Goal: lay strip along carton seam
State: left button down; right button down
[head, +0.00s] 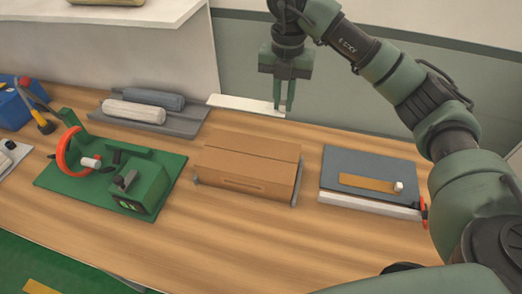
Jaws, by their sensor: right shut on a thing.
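A closed brown carton (246,168) sits mid-table, with a seam line running across its top from left to right. My right gripper (284,103) is above the table's back edge, behind the carton and apart from it. Its fingers point down and are shut at the right end of a pale, flat strip (240,103), which reaches out to the left. Whether the strip also touches the table there is hard to tell. A green tape dispenser (148,188) with a red ring stands left of the carton. My left gripper is out of view.
A grey-topped block (345,162) with a tan flat piece (368,184) and a small white knob lies right of the carton. Grey and white rolls (134,111) lie on a tray at the back left. A blue box (14,106) is far left. The wooden table (270,235) is clear in front.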

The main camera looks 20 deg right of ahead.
notch_tip(320, 180, down, 19)
jog(key=p, duration=0.5)
jog(key=shift+s+r, duration=0.1)
jog(key=shift+r, duration=0.1)
jog(key=shift+f, duration=0.2)
jog(key=shift+f, duration=0.2)
jog(key=c, duration=1.4)
grip_release()
jog(key=shift+r, duration=0.1)
jog(key=shift+r, duration=0.1)
